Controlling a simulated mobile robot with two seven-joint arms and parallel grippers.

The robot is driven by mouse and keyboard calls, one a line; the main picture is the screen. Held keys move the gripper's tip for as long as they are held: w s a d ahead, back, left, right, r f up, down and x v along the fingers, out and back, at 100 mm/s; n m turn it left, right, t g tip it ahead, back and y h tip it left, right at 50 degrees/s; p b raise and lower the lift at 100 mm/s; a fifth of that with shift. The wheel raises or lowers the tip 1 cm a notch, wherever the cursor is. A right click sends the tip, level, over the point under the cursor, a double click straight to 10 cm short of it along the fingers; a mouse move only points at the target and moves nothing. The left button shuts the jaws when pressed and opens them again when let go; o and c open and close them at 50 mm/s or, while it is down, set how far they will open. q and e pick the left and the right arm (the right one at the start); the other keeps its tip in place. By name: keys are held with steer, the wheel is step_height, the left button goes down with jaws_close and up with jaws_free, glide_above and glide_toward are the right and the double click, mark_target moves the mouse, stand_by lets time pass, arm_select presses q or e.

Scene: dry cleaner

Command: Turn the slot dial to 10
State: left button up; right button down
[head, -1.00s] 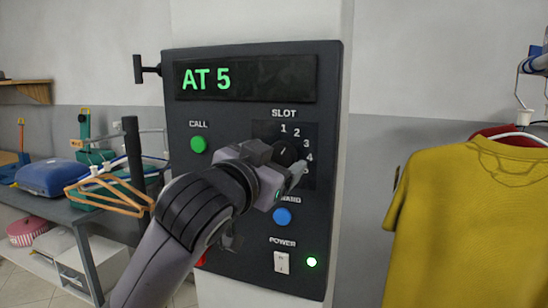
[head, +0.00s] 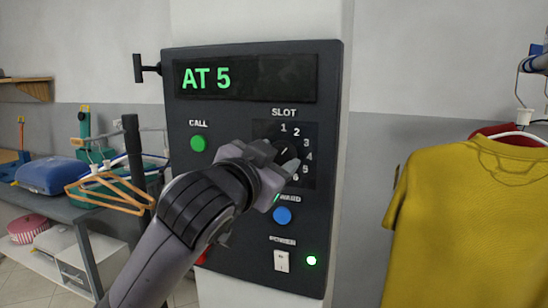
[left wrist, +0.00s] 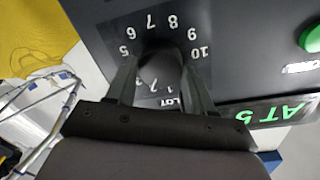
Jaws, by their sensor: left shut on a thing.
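The slot dial (head: 287,151) is a dark round knob on the black control panel (head: 240,236), with numbers printed around it. My left gripper (head: 283,162) is at the dial and hides part of it and the numbers on its left. In the left wrist view the two fingers (left wrist: 160,66) stand on either side of the dial (left wrist: 160,58) and are shut on it. Numbers 5 to 10 show around it there. The green display (head: 206,78) reads AT 5. My right gripper is not in view.
A green call button (head: 198,144), a blue button (head: 282,216), a white power switch (head: 281,261) and a lit green lamp (head: 311,260) are on the panel. A yellow shirt (head: 470,220) hangs at right. Orange hangers (head: 112,190) are at left.

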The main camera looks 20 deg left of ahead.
arm_select(q)
steer(key=m, duration=0.7)
steer(key=shift+g, duration=0.3)
steer(key=m, duration=0.6)
steer(key=shift+d+y, duration=0.15)
steer(key=shift+y, duration=0.25)
steer(key=m+y, duration=0.1)
steer(key=m, duration=0.5)
steer(key=shift+m, duration=0.3)
steer(key=m, duration=0.6)
steer(key=shift+f+y, duration=0.15)
steer(key=shift+y, duration=0.15)
steer(key=m, duration=0.5)
steer(key=shift+f, duration=0.1)
steer(key=m, duration=0.4)
steer(key=shift+m+t, duration=0.4)
steer(key=m, duration=0.4)
steer(key=shift+m, duration=0.3)
steer(key=m, duration=0.5)
steer(key=shift+t, duration=0.3)
steer(key=shift+m, duration=0.3)
